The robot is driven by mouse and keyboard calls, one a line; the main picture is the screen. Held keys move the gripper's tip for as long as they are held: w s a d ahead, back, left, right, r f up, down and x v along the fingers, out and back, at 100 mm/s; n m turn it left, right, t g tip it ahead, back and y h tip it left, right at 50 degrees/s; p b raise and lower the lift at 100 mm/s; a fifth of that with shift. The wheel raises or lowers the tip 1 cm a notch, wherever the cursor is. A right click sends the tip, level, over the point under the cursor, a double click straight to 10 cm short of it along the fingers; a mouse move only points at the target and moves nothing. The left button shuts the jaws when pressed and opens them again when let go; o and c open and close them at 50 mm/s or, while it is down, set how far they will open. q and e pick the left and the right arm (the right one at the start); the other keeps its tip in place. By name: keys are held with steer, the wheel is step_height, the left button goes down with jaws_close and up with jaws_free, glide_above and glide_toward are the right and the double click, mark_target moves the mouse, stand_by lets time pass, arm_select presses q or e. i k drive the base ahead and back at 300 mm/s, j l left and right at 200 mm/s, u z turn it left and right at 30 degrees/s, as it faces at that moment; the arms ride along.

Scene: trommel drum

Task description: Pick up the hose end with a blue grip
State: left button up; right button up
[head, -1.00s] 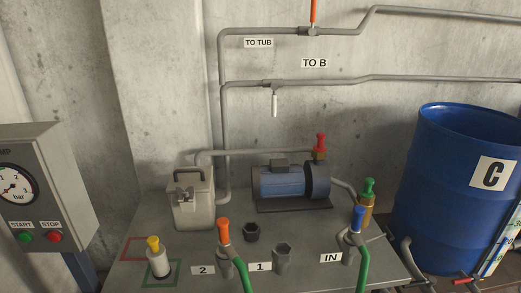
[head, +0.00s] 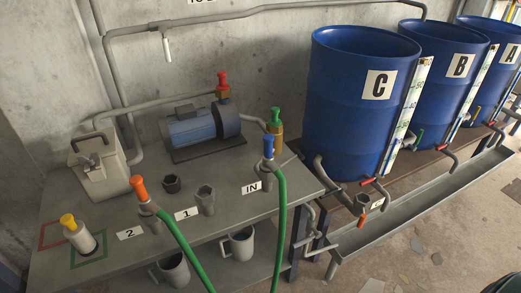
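The hose end with a blue grip (head: 268,147) stands upright at the socket beside the IN label (head: 250,188), near the right end of the grey bench. Its green hose (head: 282,215) hangs down over the bench's front edge. A second hose end with an orange grip (head: 139,189) stands by the label 2 (head: 130,233), and its green hose also runs over the front edge. Neither of my grippers is in view.
A blue pump (head: 190,128), a beige canister (head: 103,170), a yellow-capped piece (head: 78,233) and an empty socket (head: 206,200) are on the bench. A green-topped brass fitting (head: 275,122) stands close behind the blue grip. Blue barrels (head: 340,120) stand right, above a grey trough (head: 420,215).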

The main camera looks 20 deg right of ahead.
mark_target(268, 165)
steer(key=l+u, duration=0.4)
steer(key=l, duration=0.15)
steer(key=l+u, duration=0.4)
steer(key=l, duration=0.2)
steer(key=l+u, duration=0.4)
steer(key=l, duration=0.15)
steer(key=k, duration=0.05)
